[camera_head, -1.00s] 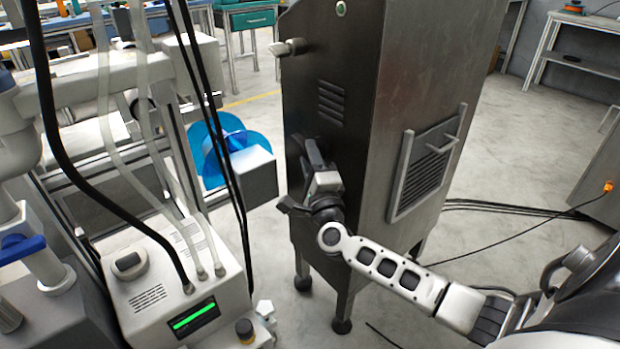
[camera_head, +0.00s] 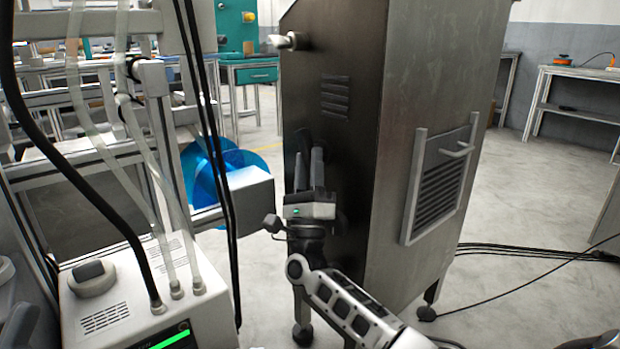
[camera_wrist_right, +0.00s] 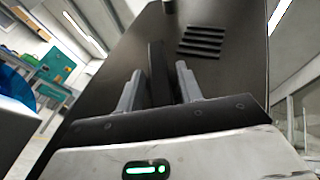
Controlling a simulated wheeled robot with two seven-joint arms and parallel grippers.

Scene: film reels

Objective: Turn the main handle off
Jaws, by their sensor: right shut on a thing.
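The main handle is a dark bar on the dark front face of the tall metal cabinet (camera_head: 345,120). In the right wrist view the handle (camera_wrist_right: 156,72) stands upright between my right gripper's two grey fingers. In the head view my right gripper (camera_head: 309,165) points upward against the cabinet front and is shut on the handle, whose lower part is largely hidden by the fingers. My left gripper is not in view.
A white machine (camera_head: 130,305) with hoses and hanging black cables stands close on the left. A blue reel (camera_head: 215,165) and a grey box (camera_head: 250,200) are left of the gripper. A vented panel (camera_head: 438,185) is on the cabinet's right side.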

